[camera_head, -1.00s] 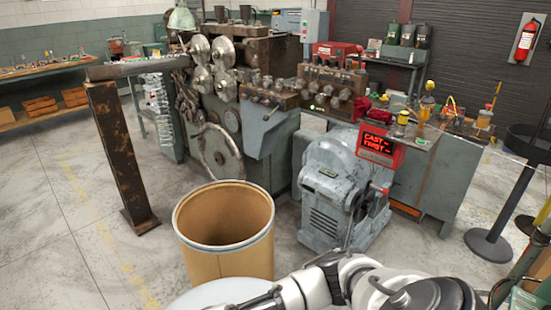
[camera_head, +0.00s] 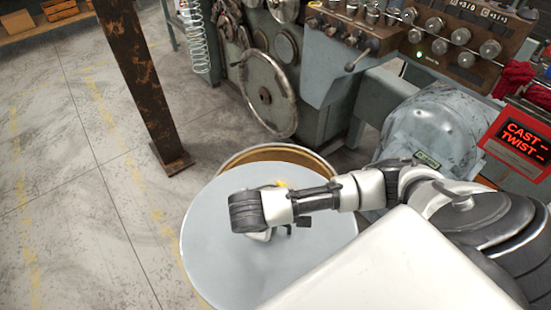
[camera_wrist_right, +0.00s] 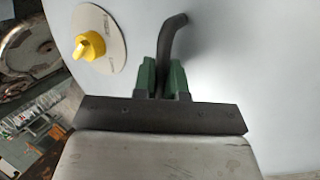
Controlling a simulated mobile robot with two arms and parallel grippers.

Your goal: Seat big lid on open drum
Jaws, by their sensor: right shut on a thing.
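The big lid (camera_head: 215,262) is a wide pale grey disc. In the head view it overlaps the near part of the open drum (camera_head: 295,155), whose brown rim shows only along the far side. Whether lid and drum touch cannot be told. My right gripper (camera_head: 275,236) is above the lid. In the right wrist view its green-tipped fingers (camera_wrist_right: 162,78) are shut on the lid's dark curved handle (camera_wrist_right: 174,32). A yellow knob (camera_wrist_right: 89,46) on a round plate sits on the lid beside the handle. My left gripper is not in view.
The grey rounded machine housing (camera_head: 435,130) stands close right of the drum, with the red CAST/TWIST display (camera_head: 522,140) beyond it. The coiler with its large wheel (camera_head: 268,92) is behind. A rusty post (camera_head: 140,75) stands at the left.

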